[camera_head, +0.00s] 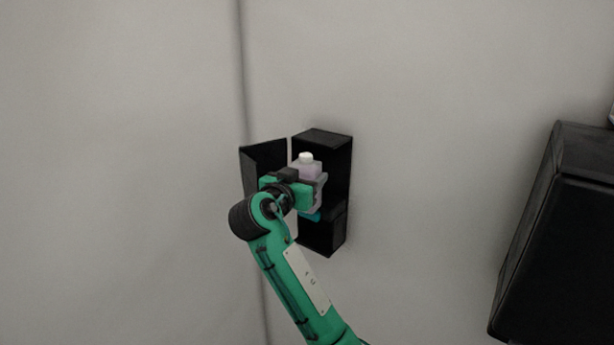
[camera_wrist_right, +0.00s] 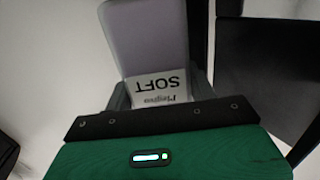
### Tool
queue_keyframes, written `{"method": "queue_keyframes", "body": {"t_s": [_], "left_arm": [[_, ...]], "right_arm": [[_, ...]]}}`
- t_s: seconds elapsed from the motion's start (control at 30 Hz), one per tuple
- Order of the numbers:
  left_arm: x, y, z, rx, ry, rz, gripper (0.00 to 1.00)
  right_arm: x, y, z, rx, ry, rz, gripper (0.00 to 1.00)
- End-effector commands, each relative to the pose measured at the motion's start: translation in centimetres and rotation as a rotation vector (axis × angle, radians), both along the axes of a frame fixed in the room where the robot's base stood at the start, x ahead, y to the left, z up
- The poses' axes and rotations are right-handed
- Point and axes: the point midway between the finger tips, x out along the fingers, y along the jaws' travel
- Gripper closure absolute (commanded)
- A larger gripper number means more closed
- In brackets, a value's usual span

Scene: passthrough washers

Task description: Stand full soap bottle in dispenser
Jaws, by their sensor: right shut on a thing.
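The soap bottle (camera_head: 309,171) is pale lilac with a white cap and stands upright in my right gripper (camera_head: 308,192), which is shut on it. In the right wrist view the bottle (camera_wrist_right: 150,40) shows a white label reading "SOFT", between the gripper's fingers (camera_wrist_right: 160,93). The dispenser (camera_head: 326,140) is a black wall box with its door (camera_head: 264,156) swung open to the left. The bottle is at the dispenser's open front; I cannot tell how deep it is or whether it touches the ledge. A teal part (camera_head: 311,216) shows just below the bottle. My left gripper is not in view.
A large black box (camera_head: 560,240) is on the wall at the right. The pale wall (camera_head: 430,150) between it and the dispenser is clear. The open door stands close beside my right gripper.

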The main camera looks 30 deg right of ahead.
Motion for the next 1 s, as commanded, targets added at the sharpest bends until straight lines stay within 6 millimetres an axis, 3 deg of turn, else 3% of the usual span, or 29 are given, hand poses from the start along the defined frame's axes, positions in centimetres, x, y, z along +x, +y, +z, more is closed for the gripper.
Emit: {"method": "queue_keyframes", "body": {"t_s": [1.0], "left_arm": [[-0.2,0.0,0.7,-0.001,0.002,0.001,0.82]], "right_arm": [[4.5,-7.3,-0.2,-0.002,0.000,-0.002,0.79]]}}
